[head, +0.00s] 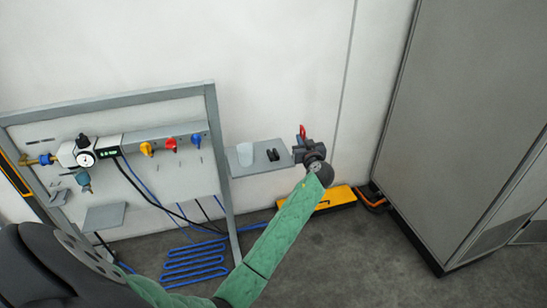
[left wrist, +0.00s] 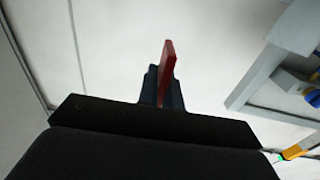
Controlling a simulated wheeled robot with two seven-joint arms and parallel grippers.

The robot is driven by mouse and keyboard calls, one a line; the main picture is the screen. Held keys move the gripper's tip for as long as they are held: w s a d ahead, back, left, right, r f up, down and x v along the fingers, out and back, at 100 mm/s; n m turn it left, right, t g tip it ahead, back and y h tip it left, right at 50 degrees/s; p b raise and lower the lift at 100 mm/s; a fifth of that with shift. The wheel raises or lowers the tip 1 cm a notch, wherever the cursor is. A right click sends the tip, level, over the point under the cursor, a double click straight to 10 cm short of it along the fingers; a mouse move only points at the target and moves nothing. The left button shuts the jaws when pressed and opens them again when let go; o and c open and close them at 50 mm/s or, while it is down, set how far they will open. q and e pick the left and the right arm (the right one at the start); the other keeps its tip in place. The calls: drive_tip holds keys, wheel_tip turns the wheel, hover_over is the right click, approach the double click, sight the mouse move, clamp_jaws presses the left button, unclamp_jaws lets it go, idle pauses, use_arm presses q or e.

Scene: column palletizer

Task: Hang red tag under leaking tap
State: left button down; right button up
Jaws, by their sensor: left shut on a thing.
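My left gripper (head: 302,142) is at the right end of the small grey shelf, beside the panel and well to the right of its taps. It is shut on the red tag (head: 302,130), which sticks up from between the fingers. The left wrist view also shows the red tag (left wrist: 168,70) held edge-on between the dark fingers (left wrist: 163,88). A yellow tap (head: 146,149), a red tap (head: 170,144) and a blue tap (head: 196,140) sit in a row on the panel, with small pins below. I cannot tell which tap leaks. My right gripper is not in view.
The shelf (head: 241,168) bears a white cup (head: 245,153) and a small black item (head: 272,155). A grey frame (head: 219,150) edges the panel. A tall grey cabinet (head: 460,120) stands right; a yellow case (head: 341,197) lies on the floor. Blue hose (head: 190,262) coils below.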

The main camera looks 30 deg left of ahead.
use_arm(q)
drive_tip(key=shift+w+a+r+n+g+y, duration=0.4)
drive_tip(key=shift+w+a+r+g, duration=0.1)
drive_tip(key=shift+w+a+r, duration=0.1)
drive_tip(key=shift+a, duration=0.1)
drive_tip(key=shift+a, duration=0.1)
